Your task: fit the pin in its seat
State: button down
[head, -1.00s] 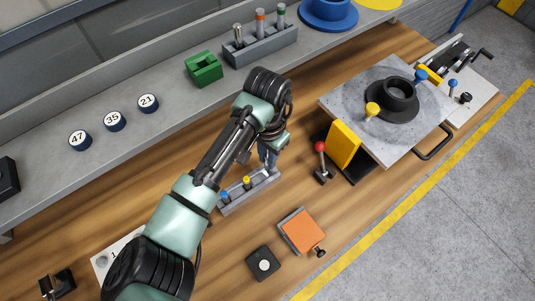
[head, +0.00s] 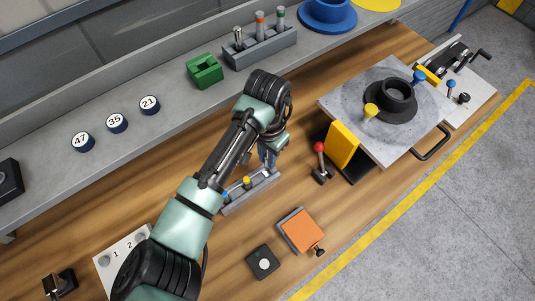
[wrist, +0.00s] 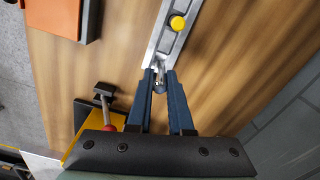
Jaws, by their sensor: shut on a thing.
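A grey rack (head: 262,193) lies on the wooden bench below my gripper, with a yellow-topped peg (head: 246,181) and a blue-topped peg in it. The rack (wrist: 168,42) and the yellow-topped peg (wrist: 177,23) also show in the wrist view. My gripper (head: 268,160) is over the rack's right end in the head view. In the wrist view my gripper (wrist: 160,78) is shut on a small silver pin (wrist: 160,71) at the near end of the rack. The fingers hide much of the pin. I cannot tell whether its lower end is inside a hole or just above it.
A red-knobbed lever (head: 320,160) and a yellow block (head: 342,144) stand right of my gripper. An orange pad (head: 301,231) and a black button box (head: 263,262) lie nearer. A second rack (head: 262,48) with several pegs and a green block (head: 204,70) are on the shelf.

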jog(key=shift+f, duration=0.2)
dwell(0.3)
jog(key=shift+f, duration=0.45)
jog(key=shift+f+b, duration=1)
jog(key=shift+f, duration=0.6)
dwell(0.5)
jog(key=shift+c, duration=1.7)
grip_release()
jog(key=shift+r, duration=0.1)
jog(key=shift+r+p, duration=3.4)
jog(key=shift+p, duration=0.2)
